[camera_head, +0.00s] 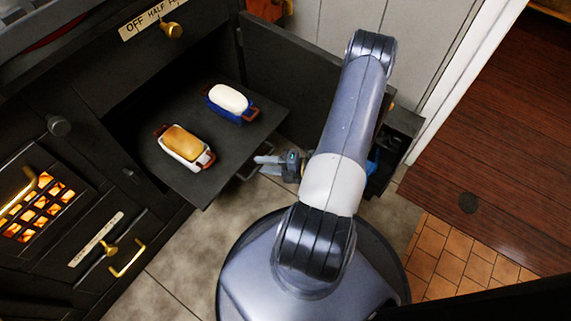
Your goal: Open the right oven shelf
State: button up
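The right oven stands open, and its flat dark shelf (222,158) sticks out of the dark oven opening. Two small loaf dishes stand on the shelf. A white dish (190,161) with red-brown handles holds a golden-brown loaf (184,142). A blue dish (219,112) holds a pale loaf (230,98). The oven door (295,72) is swung open to the right. My gripper (261,165) is low, just beyond the shelf's front right edge, with its two fingers apart and nothing visible between them. A thin dark handle-like part (240,175) shows beneath the shelf edge, near the fingertips.
A glowing firebox grate (36,207) and a brass-handled drawer (127,258) are at the left. A brass knob (172,30) sits above the oven. Stone floor (180,255) is free in front. A white door frame (470,75) and wooden planks lie right.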

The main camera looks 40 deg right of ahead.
aim_at(249, 159)
jog(key=p+v, duration=0.2)
jog(key=v, duration=0.7)
dwell(0.4)
jog(key=b+x, duration=0.2)
jog(key=x, duration=0.8)
jog(key=shift+w+a+b, duration=0.2)
jog(key=shift+b, duration=0.1)
jog(key=shift+w+a, duration=0.1)
jog(key=shift+w, duration=0.1)
jog(key=p+v, duration=0.3)
jog(key=v, duration=0.8)
jog(key=shift+w+d+b+x, duration=0.15)
jog(key=shift+b+x, duration=0.4)
jog(key=shift+x, duration=1.75)
jog(key=shift+w+d+b+x, duration=0.15)
jog(key=shift+b+x, duration=0.4)
jog(key=shift+x, duration=1.7)
jog(key=shift+w+d+b+x, duration=0.15)
jog(key=shift+b+x, duration=0.4)
jog(key=shift+x, duration=1.75)
jog(key=shift+a+r, duration=0.1)
jog(key=shift+r, duration=0.1)
